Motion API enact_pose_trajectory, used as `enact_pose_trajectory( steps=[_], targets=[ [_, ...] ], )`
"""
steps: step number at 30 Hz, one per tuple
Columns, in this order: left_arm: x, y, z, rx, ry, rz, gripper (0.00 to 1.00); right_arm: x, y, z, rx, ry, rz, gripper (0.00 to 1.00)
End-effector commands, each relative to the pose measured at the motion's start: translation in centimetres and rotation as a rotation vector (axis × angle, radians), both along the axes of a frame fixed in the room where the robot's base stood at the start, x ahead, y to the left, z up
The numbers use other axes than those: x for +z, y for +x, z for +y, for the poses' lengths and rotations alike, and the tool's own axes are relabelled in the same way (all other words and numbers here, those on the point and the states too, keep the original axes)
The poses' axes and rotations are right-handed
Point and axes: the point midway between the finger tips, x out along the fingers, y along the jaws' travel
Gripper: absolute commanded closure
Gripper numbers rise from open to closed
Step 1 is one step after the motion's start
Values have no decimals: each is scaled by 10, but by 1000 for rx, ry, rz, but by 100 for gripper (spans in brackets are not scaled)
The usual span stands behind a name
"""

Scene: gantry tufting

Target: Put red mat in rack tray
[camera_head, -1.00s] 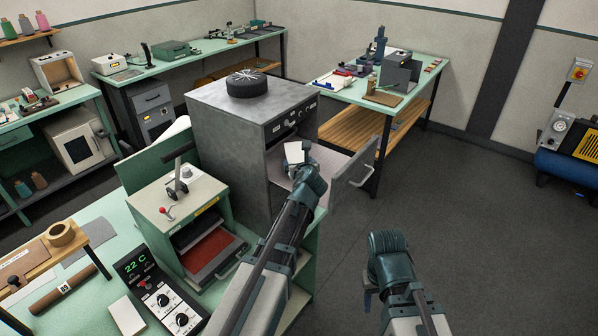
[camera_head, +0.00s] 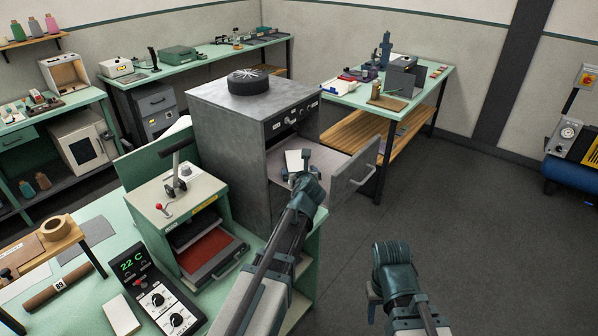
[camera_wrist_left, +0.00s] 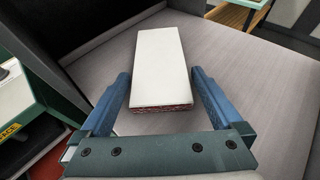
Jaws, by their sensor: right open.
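A red mat (camera_head: 207,251) lies flat in the pulled-out lower tray of the small green press at the left. My left gripper (camera_head: 297,165) is over the grey shelf in the open front of the metal cabinet. In the left wrist view its two blue fingers (camera_wrist_left: 163,92) are apart, on either side of a white slab (camera_wrist_left: 160,65) with a reddish, speckled near edge. Gaps show between slab and fingers. The slab also shows in the head view (camera_head: 293,158). My right gripper (camera_head: 374,298) is open over the floor. I cannot tell which surface is the rack tray.
The metal cabinet (camera_head: 228,143) carries a round black dial on top. Its pulled-out front panel (camera_head: 354,172) stands right of my left gripper. A control box (camera_head: 158,295) reading 22 C and a white block (camera_head: 121,315) sit on the near bench.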

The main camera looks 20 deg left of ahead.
Motion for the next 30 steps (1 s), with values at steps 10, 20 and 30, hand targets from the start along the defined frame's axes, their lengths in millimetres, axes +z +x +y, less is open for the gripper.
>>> enact_pose_trajectory(
  steps=[10, 20, 30],
  targets=[
    [15, -22, -9, -3, 1, 0, 0, 15, 0, 0, -2, 1, 0, 50],
    [40, -77, -35, -2, 1, 1, 0, 40, 0, 0, -4, 1, 1, 50],
    [49, -100, -47, 0, 0, 0, 0, 49, 0, 0, -3, 1, 1, 50]
  ],
)
